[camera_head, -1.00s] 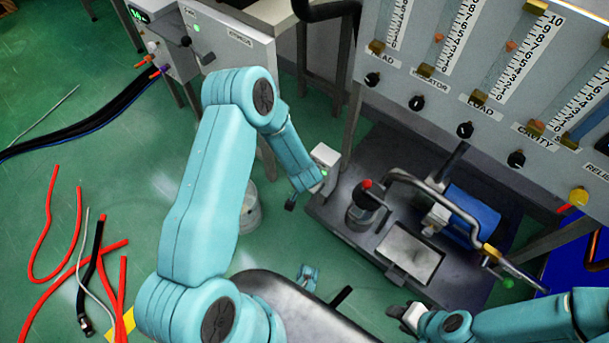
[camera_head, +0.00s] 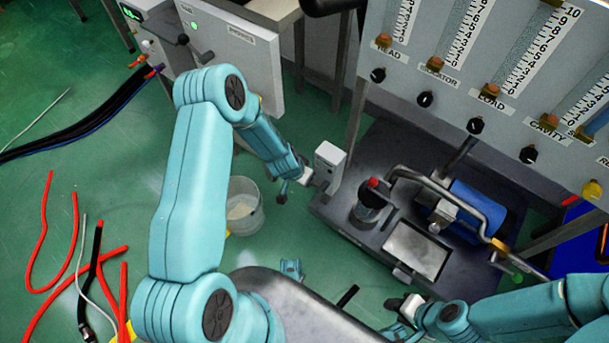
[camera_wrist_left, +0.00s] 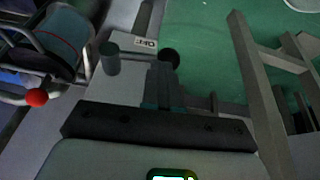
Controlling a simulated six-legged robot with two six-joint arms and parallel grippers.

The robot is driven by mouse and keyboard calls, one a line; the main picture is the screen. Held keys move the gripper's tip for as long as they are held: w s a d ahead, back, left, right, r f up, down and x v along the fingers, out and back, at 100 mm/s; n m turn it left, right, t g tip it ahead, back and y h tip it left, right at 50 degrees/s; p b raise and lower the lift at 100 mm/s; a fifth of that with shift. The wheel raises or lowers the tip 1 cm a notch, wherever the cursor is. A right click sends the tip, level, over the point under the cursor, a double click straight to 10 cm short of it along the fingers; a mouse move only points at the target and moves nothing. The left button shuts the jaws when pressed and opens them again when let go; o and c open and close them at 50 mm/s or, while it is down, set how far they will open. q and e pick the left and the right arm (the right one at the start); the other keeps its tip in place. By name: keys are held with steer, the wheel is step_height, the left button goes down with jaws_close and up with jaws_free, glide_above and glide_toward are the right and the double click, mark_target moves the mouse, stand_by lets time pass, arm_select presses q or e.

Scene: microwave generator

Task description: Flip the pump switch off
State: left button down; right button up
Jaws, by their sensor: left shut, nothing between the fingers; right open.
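The small pale switch box (camera_head: 328,158) stands at the left corner of the dark pump base, beside a grey post. My left gripper (camera_head: 308,180) is shut and empty, just left of and below this box; whether it touches the box is unclear. In the left wrist view the shut fingers (camera_wrist_left: 160,82) point toward a pale surface with a small label (camera_wrist_left: 145,43); its text is hard to read. A dark round knob shows by the fingertips. The switch lever's position cannot be made out. My right gripper (camera_head: 402,303) is open and empty, low and in front of the pump base.
The pump base (camera_head: 345,225) carries a red-topped cylinder (camera_head: 372,203), a curved pipe and a blue motor (camera_head: 480,205). A panel of flow gauges (camera_head: 450,90) rises behind. A bucket (camera_head: 244,207) stands on the floor left of the base. Red hoses (camera_head: 97,270) lie further left.

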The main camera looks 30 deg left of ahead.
arm_select(q)
steer(key=shift+a+f, duration=0.25)
steer(key=shift+f, duration=0.4)
steer(key=shift+a+f, duration=0.2)
steer(key=shift+f, duration=0.4)
